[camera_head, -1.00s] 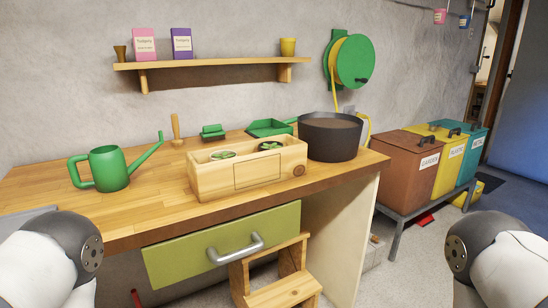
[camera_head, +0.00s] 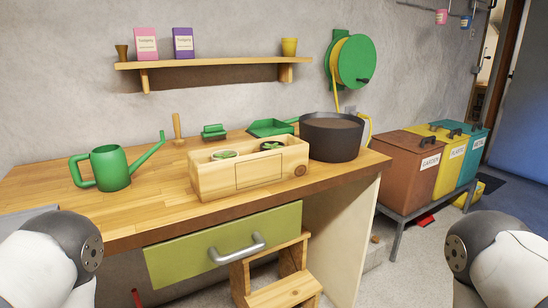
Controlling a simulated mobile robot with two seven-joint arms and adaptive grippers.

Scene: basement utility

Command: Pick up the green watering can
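The green watering can (camera_head: 110,168) stands upright on the left part of the wooden workbench (camera_head: 150,210). Its handle faces left and its long spout rises to the right. Nothing touches it. Parts of my two arms show at the lower left and lower right corners, both below and in front of the bench. Neither gripper shows in the head view.
A wooden planter box (camera_head: 247,172) stands right of the can, with a black pot (camera_head: 331,138) beyond it. A wooden dibber (camera_head: 177,128) and green tray (camera_head: 270,127) are behind. A green drawer (camera_head: 215,245) and wooden step stool (camera_head: 284,292) are below. Bench left of the planter is mostly clear.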

